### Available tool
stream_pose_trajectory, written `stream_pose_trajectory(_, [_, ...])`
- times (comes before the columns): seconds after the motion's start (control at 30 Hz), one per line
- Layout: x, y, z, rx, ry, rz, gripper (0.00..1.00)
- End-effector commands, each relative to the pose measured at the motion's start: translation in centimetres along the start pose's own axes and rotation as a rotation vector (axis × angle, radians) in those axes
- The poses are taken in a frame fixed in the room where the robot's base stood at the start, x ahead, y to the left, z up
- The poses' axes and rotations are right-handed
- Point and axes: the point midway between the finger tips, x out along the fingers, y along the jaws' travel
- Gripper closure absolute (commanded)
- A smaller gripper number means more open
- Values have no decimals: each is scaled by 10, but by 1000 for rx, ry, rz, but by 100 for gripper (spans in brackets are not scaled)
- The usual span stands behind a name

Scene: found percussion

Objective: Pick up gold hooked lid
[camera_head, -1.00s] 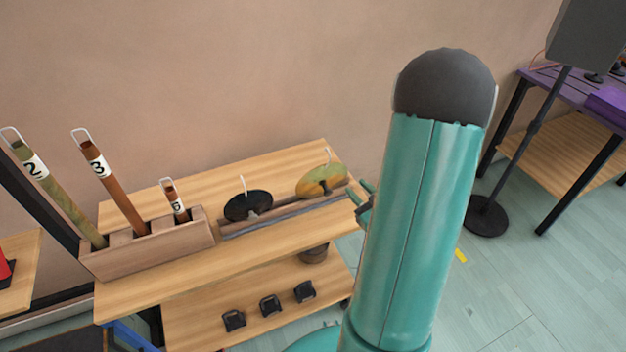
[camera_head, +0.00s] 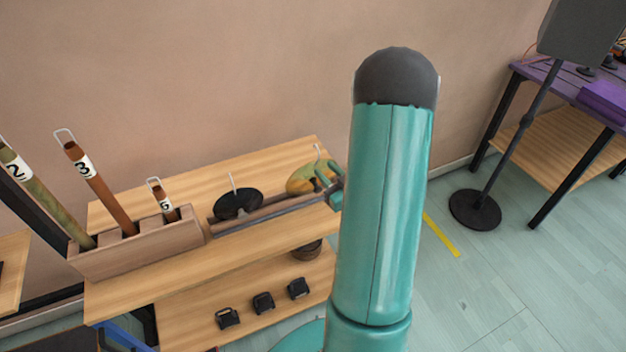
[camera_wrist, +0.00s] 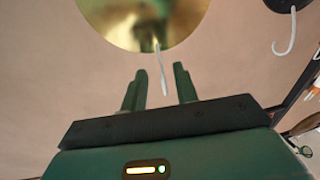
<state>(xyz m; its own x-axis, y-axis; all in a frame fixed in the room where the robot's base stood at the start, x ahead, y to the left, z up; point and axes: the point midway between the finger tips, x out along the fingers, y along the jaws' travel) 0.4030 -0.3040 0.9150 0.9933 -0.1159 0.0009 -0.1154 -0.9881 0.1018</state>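The gold lid (camera_head: 302,180) stands tilted in the wooden rack at the right end of the shelf top, with a pale hook rising from it. My gripper (camera_head: 328,178) is at its right side and covers part of it. In the wrist view the gold lid (camera_wrist: 148,18) is at the top, and its pale hook (camera_wrist: 162,68) points down toward the gap between my fingers. My gripper (camera_wrist: 158,78) shows two green fingers apart with nothing held between them. Whether a finger touches the lid cannot be told.
A black hooked lid (camera_head: 238,204) stands left of the gold one in the same rack (camera_head: 265,213). Numbered tubes stand in a wooden holder (camera_head: 140,247) at the left. Several small black items lie on the lower shelf. A speaker stand (camera_head: 475,210) is at the right.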

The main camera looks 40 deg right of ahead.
Motion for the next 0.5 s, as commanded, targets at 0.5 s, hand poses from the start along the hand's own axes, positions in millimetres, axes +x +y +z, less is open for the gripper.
stream_pose_trajectory(0.5, [54,-1,0,0,0,-2,70])
